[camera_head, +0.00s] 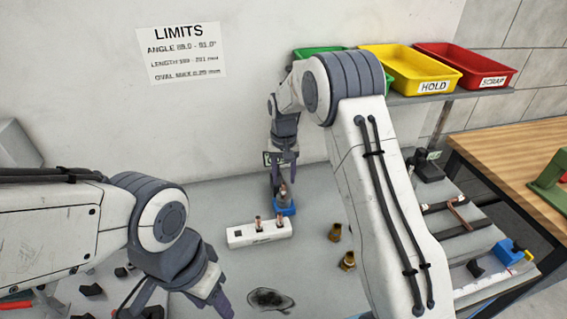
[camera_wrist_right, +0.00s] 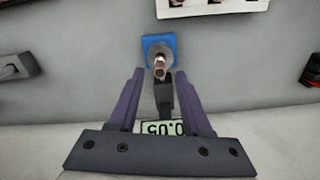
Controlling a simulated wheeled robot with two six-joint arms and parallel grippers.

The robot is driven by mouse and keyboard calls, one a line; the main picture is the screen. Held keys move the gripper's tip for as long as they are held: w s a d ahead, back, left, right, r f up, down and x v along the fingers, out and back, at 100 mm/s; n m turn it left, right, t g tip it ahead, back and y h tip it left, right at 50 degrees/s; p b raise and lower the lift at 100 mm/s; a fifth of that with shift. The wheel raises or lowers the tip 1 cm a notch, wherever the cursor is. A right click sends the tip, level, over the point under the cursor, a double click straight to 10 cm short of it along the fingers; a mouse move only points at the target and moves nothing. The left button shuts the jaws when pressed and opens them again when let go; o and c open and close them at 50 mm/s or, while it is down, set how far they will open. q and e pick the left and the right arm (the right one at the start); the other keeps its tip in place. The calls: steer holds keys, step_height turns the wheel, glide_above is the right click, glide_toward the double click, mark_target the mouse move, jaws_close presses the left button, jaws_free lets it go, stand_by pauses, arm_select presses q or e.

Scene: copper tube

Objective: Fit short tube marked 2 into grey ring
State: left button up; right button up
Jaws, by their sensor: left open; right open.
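A grey ring (camera_wrist_right: 161,56) sits on a blue base (camera_wrist_right: 151,41), which also shows in the head view (camera_head: 285,210). A short copper tube (camera_wrist_right: 159,68) stands upright at the ring; I cannot tell how deep it sits or read a mark on it. My right gripper (camera_wrist_right: 158,74) is open, with a finger on each side of the tube and gaps showing. It also shows in the head view (camera_head: 283,182). A white rack (camera_head: 245,239) holds two more short copper tubes (camera_head: 259,222); its left slot looks empty. My left gripper (camera_head: 180,306) is open and empty at the bottom edge.
A gauge with a display (camera_wrist_right: 163,127) stands close behind the blue base. Two brass fittings (camera_head: 335,232) (camera_head: 347,262) stand right of the rack. Yellow (camera_head: 409,72) and red (camera_head: 465,66) bins stand at the back.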

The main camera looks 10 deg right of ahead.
step_height(320, 180, up, 8)
steer(key=b, duration=0.1)
steer(key=s+a+r+n, duration=0.2)
steer(key=s+a, duration=0.4)
steer(key=s, duration=0.2)
steer(key=s+a+r+n, duration=0.25)
steer(key=s+a, duration=0.25)
steer(key=s, duration=0.3)
steer(key=s+f+n, duration=0.1)
steer(key=s+n, duration=0.1)
steer(key=s, duration=0.8)
steer(key=s+f+n+y, duration=0.1)
steer(key=s+f+n, duration=0.1)
steer(key=s, duration=0.8)
steer(key=shift+s+f+n, duration=0.15)
steer(key=shift+s+n, duration=0.1)
steer(key=shift+n, duration=0.3)
